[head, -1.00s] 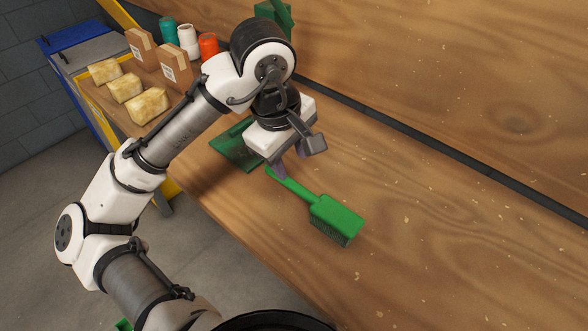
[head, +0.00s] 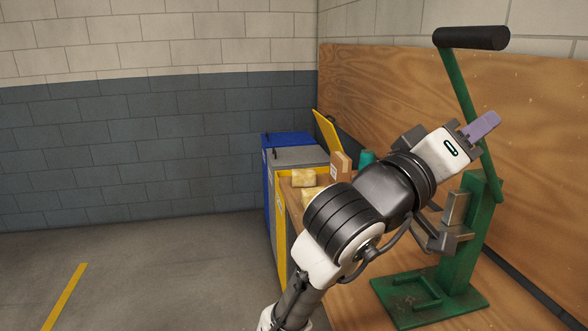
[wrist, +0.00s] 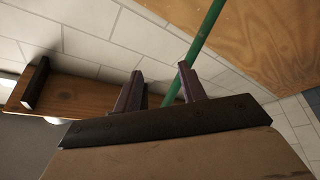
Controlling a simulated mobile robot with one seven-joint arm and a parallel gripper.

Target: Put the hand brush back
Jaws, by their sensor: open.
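The hand brush is not in either view now. My gripper (head: 485,125) is raised high on the right of the head view, pointing up and to the right, beside the green lever of a press. In the wrist view its two purple fingers (wrist: 162,80) stand apart with nothing gripped between them. A green rod (wrist: 207,38), which looks like the press lever, passes behind the fingers there. I cannot tell whether a finger touches it.
The green press (head: 470,245) stands on the wooden bench (head: 355,305). Its black-gripped handle (head: 472,38) rises near my gripper. Tan blocks (head: 304,178), a cardboard box (head: 341,168) and a teal item (head: 367,158) sit behind my arm. Blue (head: 287,140) and grey bins stand beyond. Left floor is clear.

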